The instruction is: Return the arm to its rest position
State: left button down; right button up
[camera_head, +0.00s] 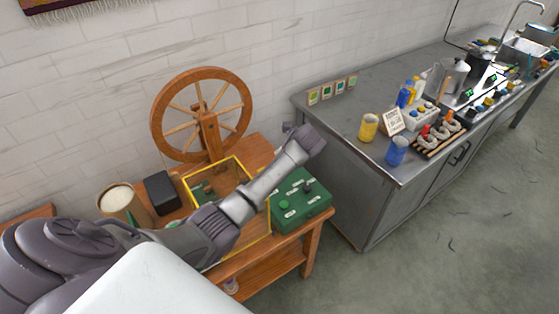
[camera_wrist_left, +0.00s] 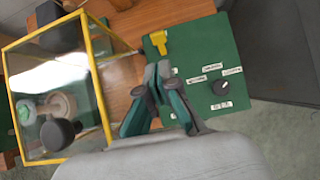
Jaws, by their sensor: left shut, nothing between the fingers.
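My left arm (camera_head: 250,200) reaches in from the left in the head view, over the wooden table, its far end up near the spinning wheel's right side. The fingers are hard to make out there. In the left wrist view my left gripper (camera_wrist_left: 158,72) is shut and empty. Its fingers show in front of a green box (camera_wrist_left: 215,50) with white labels, a dark knob and a yellow piece. I cannot tell whether they touch it. My right gripper is in neither view.
A yellow-framed clear case (camera_wrist_left: 97,75) stands beside the green box (camera_head: 310,205) on the wooden table (camera_head: 258,150). A spinning wheel (camera_head: 207,125), black box (camera_head: 162,192) and round container (camera_head: 118,198) stand nearby. A metal counter (camera_head: 350,120) with yarn and jars is at right.

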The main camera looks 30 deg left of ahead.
pick_arm(q)
jog(key=shift+s+d+r, duration=0.1)
jog(key=shift+d+r, duration=0.1)
jog(key=shift+r, duration=0.15)
jog(key=shift+a+f, duration=0.1)
